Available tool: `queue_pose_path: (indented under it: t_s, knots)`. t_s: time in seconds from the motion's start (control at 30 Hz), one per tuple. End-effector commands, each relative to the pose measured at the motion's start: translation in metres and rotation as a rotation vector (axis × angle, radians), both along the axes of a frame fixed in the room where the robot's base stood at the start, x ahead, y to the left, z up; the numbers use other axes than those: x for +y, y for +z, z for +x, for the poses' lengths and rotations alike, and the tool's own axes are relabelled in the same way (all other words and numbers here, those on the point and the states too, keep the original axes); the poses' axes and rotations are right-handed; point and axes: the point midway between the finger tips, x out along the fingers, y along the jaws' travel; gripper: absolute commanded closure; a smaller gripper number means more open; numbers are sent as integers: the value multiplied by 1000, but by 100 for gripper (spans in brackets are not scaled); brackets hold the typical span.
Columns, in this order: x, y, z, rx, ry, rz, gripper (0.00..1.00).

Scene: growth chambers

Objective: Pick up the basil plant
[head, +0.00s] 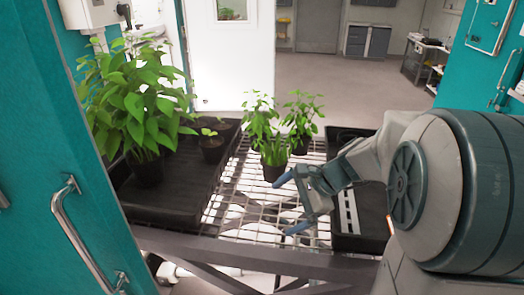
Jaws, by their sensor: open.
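A large bushy plant (140,100) and a small seedling (211,145) stand at the left. No label shows which one is the basil. My gripper (288,205) is open and empty, with its blue-tipped fingers pointing left. It is in front of and slightly right of the front pot, apart from it.
A black tray (150,208) holds the bushy plant and seedling. Another black tray (348,240) lies at the right, partly hidden by my arm. The wire rack (235,222) is bare in front of the pots. Teal door panels with a metal handle (78,235) flank the left side.

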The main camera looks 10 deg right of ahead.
Motion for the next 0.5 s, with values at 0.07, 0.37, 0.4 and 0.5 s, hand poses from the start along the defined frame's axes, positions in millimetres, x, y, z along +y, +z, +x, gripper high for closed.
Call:
queue_pose_path:
  t_s: [0.07, 0.37, 0.4, 0.5]
  knots:
    - [-19, 5, 33, 59, -189, 158, 0]
    - [-93, 13, 114, 178, -660, 607, 0]
    - [-99, 13, 119, 184, -689, 638, 0]
    - [-107, 13, 128, 192, -732, 686, 0]
